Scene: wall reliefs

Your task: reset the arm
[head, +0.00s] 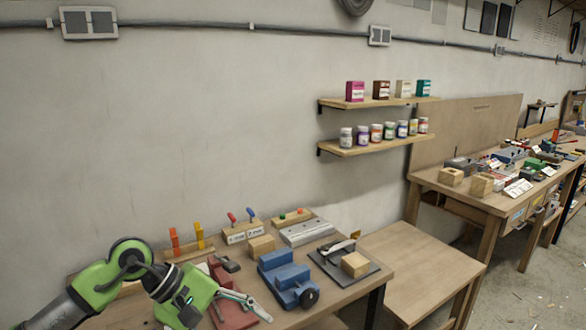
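My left arm comes in from the lower left, green and dark grey. Its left gripper (248,304) is over the front of the near workbench (345,289), above a red vise-like tool (232,315) and left of a blue vise (286,279). The fingers are small and seen at an angle, so I cannot tell whether they are open or shut. Nothing clearly shows held between them. My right arm and gripper are not in view.
Tool racks (240,234), a wooden block (261,245) and a dark plate (335,268) crowd the bench. A lower wooden table (420,257) is bare. Two wall shelves (375,143) hold jars and boxes. A farther bench (480,200) is cluttered.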

